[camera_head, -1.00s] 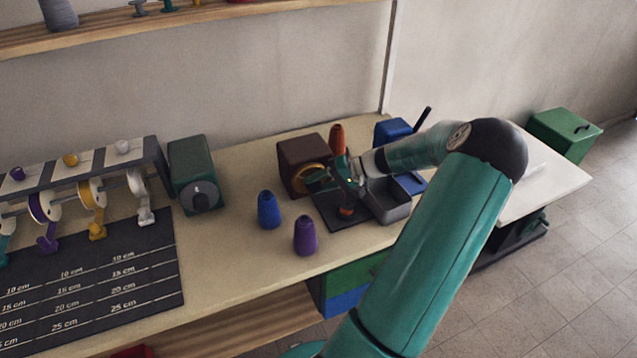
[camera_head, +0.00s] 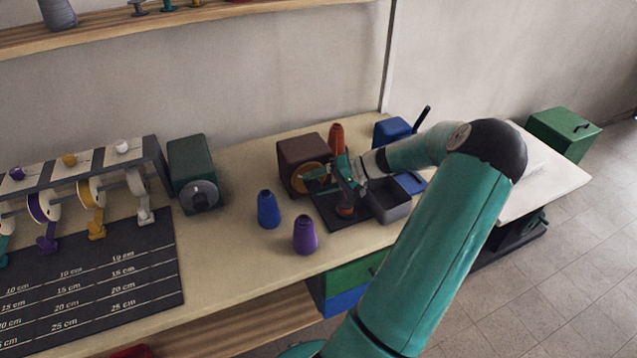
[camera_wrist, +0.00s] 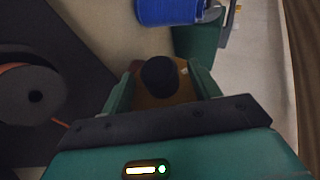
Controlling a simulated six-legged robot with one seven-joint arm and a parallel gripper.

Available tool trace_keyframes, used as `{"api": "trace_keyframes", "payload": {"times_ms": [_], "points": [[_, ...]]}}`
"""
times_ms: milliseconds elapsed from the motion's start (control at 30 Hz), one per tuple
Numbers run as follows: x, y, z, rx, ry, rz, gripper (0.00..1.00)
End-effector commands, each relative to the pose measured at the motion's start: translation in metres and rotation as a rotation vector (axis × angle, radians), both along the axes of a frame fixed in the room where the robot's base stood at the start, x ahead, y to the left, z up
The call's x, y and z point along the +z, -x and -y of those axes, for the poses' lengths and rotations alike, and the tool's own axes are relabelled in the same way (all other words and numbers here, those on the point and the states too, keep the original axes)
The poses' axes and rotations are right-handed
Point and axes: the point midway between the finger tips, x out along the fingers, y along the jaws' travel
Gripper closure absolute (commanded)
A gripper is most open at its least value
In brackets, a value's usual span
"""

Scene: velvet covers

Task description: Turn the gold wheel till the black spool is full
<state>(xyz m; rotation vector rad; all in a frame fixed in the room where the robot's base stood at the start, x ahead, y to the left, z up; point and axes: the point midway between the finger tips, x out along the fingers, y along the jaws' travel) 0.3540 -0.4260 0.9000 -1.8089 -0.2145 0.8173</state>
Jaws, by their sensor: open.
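The gold wheel (camera_head: 297,177) is on the front of a dark brown box (camera_head: 291,153). In the wrist view the wheel (camera_wrist: 150,101) shows behind its dark round knob (camera_wrist: 160,76). My gripper (camera_head: 314,174) is at the wheel, with its fingers apart. In the wrist view my gripper (camera_wrist: 160,82) has one finger on each side of the knob; I cannot tell whether they touch it. The black spool (camera_wrist: 30,95) has orange thread wound around its middle, and a thin orange strand leaves it. In the head view my gripper partly hides the spool (camera_head: 347,210).
A grey tray (camera_head: 391,212) is right of the spool. A green box with a dial (camera_head: 190,172) stands further left.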

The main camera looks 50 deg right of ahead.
Motion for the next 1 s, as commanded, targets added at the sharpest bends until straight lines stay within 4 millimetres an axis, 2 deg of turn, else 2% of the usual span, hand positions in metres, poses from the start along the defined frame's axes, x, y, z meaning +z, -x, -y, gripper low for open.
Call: {"api": "trace_keyframes", "payload": {"times_ms": [167, 600, 800, 1000], "points": [[0.01, 0.017, 0.013, -0.004, 0.004, -0.001, 0.39], [0.049, 0.086, 0.059, -0.002, 0.002, -0.001, 0.39], [0.057, 0.101, 0.069, -0.002, 0.001, -0.002, 0.39], [0.058, 0.102, 0.069, -0.001, 0.0, -0.001, 0.39]]}}
